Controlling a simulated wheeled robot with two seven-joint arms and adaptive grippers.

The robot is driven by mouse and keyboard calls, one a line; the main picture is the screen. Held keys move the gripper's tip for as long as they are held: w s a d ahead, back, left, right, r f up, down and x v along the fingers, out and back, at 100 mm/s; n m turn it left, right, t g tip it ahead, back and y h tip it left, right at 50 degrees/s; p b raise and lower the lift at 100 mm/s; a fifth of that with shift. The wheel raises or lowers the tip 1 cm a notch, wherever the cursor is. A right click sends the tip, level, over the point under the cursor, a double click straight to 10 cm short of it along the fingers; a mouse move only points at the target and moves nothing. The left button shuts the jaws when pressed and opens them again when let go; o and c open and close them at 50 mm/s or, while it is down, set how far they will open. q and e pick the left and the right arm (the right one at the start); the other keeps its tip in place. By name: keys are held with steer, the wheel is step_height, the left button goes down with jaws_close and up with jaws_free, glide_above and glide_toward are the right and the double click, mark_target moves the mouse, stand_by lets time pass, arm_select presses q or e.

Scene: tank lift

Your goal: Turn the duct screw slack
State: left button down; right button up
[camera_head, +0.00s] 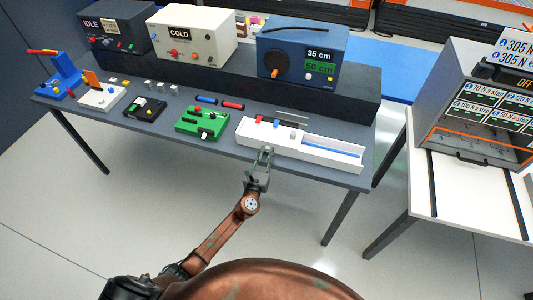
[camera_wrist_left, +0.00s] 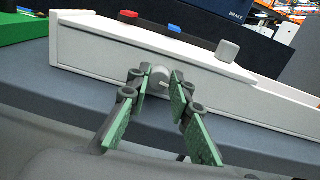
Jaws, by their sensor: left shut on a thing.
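The white duct (camera_head: 325,157) is a long open trough along the front edge of the table. In the left wrist view, its long white wall (camera_wrist_left: 240,103) crosses the picture. A round grey duct screw (camera_wrist_left: 158,80) sticks out of that wall. My left gripper (camera_head: 267,150) is at the duct's front wall. In the left wrist view, its green-padded fingers (camera_wrist_left: 160,87) are on either side of the screw and shut on it. My right gripper is not in view.
Red, blue and grey pieces sit in or behind the duct. A green block (camera_head: 190,126) stands left of it. A blue box (camera_head: 295,50) with a "35 cm" display stands behind. A grey cabinet (camera_head: 455,65) on a white table is at right. Floor in front is clear.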

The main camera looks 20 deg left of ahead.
arm_select(q)
steer(key=n+b, duration=0.2)
steer(key=n, duration=0.2)
steer(key=shift+f+n, duration=0.1)
steer(key=shift+n, duration=0.3)
steer(key=n+b, duration=0.2)
steer(key=n, duration=0.3)
steer(key=shift+a, duration=0.1)
steer(key=n+b, duration=0.1)
steer(key=n, duration=0.3)
steer(key=shift+n+g+h, duration=0.3)
steer(key=shift+n+h, duration=0.1)
steer(key=n, duration=0.4)
steer(key=shift+a, duration=0.1)
steer(key=shift+n, duration=0.4)
steer(key=c, duration=1.8)
jaws_free()
steer(key=shift+o, duration=0.3)
